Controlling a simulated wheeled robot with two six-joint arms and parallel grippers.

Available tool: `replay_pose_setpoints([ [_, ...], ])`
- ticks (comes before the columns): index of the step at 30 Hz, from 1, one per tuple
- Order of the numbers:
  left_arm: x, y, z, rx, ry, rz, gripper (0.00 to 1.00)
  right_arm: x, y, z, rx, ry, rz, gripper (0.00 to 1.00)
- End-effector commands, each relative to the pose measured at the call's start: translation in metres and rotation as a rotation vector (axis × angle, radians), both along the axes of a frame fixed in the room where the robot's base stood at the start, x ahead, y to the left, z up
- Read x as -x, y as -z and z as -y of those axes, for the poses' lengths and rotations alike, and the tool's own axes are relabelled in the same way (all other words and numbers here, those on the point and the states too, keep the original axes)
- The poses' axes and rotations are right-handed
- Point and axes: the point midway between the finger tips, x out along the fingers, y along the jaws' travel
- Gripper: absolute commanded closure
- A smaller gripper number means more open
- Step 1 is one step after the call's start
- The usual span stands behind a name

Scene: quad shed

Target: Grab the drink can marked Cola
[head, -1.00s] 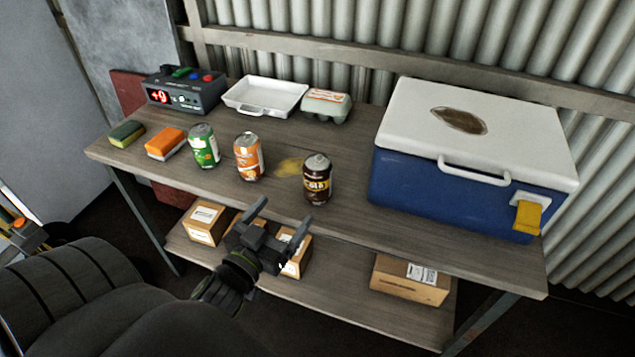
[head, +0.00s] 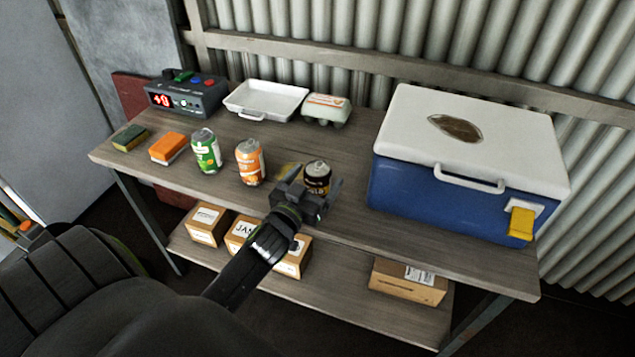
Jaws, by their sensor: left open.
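A dark drink can (head: 317,173) stands upright near the front of the workbench. Its pale label is half hidden by my gripper, and I cannot read it in full. My left gripper (head: 316,182) is open at the near side of this can, with one finger on each side of it. From here I cannot tell whether the fingers touch it. An orange can (head: 250,163) and a green can (head: 206,151) stand upright to its left. My right gripper is not in view.
A blue cooler with a white lid (head: 450,190) stands to the right on the workbench (head: 215,185). Behind are a white tray (head: 264,116), an egg carton (head: 326,109) and a device with a red display (head: 185,97). Sponges lie at left. Boxes (head: 408,283) sit on the lower shelf.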

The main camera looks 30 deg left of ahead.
Motion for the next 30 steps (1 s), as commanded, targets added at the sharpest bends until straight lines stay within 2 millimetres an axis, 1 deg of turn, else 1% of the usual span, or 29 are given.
replay_pose_setpoints([
  [1,-0.009,-0.005,0.001,0.001,0.0,0.001,0.15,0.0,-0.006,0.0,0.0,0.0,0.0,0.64],
  [3,-0.018,-0.003,0.0,-0.001,0.0,0.001,0.15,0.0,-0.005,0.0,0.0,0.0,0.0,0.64],
  [6,-0.027,-0.002,-0.001,-0.002,0.0,0.0,0.15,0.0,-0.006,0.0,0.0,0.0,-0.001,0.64],
  [9,-0.03,-0.002,-0.002,-0.002,0.0,0.0,0.15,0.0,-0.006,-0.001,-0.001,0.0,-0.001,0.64],
  [14,-0.03,-0.001,-0.002,-0.001,0.001,0.0,0.15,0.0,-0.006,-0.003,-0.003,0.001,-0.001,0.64],
  [15,-0.03,-0.001,-0.002,-0.001,0.001,0.0,0.17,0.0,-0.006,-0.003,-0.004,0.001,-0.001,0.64],
  [28,-0.03,-0.001,-0.002,-0.001,0.001,0.0,0.73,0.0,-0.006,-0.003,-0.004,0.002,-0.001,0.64],
  [30,-0.03,-0.003,-0.002,-0.001,0.002,0.003,0.74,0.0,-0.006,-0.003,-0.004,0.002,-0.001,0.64],
])
